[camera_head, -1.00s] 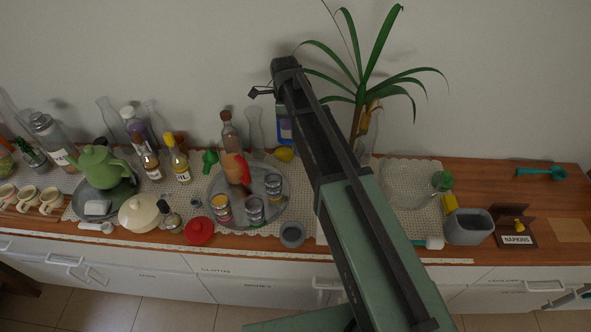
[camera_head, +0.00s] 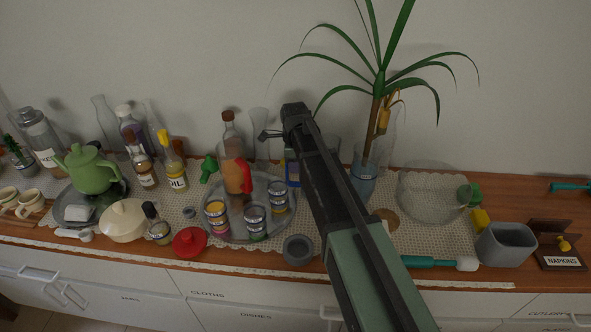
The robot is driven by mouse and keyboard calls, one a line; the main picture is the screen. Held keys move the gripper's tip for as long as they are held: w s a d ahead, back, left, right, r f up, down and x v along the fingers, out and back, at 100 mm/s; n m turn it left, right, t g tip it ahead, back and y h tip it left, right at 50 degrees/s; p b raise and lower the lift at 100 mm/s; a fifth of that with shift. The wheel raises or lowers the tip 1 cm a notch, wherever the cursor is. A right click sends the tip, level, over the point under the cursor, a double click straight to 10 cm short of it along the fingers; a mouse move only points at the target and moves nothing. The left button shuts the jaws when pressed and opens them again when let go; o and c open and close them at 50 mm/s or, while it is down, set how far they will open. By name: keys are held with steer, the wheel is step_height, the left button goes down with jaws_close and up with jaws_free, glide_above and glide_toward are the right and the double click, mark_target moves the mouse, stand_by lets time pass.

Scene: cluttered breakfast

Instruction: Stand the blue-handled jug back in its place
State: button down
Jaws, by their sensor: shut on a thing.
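The blue-handled jug (camera_head: 291,168) shows only in part, its blue handle just left of my arm, behind the tray; the arm hides most of its body. My gripper (camera_head: 296,160) is at that handle and shut on it, its fingers mostly hidden behind my own arm. I cannot tell whether the jug's base touches the counter. A round tan coaster (camera_head: 386,219) lies bare on the lace runner, right of my arm.
Several cans and a small grey pot (camera_head: 298,249) stand left of my arm. A potted plant (camera_head: 364,181) rises behind the coaster. A glass bowl (camera_head: 430,203), a teal-handled tool (camera_head: 432,262) and a grey tub (camera_head: 506,245) are at right.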

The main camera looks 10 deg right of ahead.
steer(key=c, duration=0.9)
jaws_free()
step_height(320, 180, up, 12)
steer(key=r+p, duration=0.1)
steer(key=p, duration=1.1)
steer(key=s+d+n, duration=0.1)
steer(key=s+n, duration=0.6)
steer(key=s, duration=0.1)
steer(key=s+d+n, duration=0.1)
steer(key=s+n, duration=0.6)
steer(key=s, duration=0.1)
steer(key=s+d+f+n, duration=0.1)
steer(key=s+n, duration=0.6)
steer(key=s, duration=0.2)
steer(key=shift+d, duration=0.4)
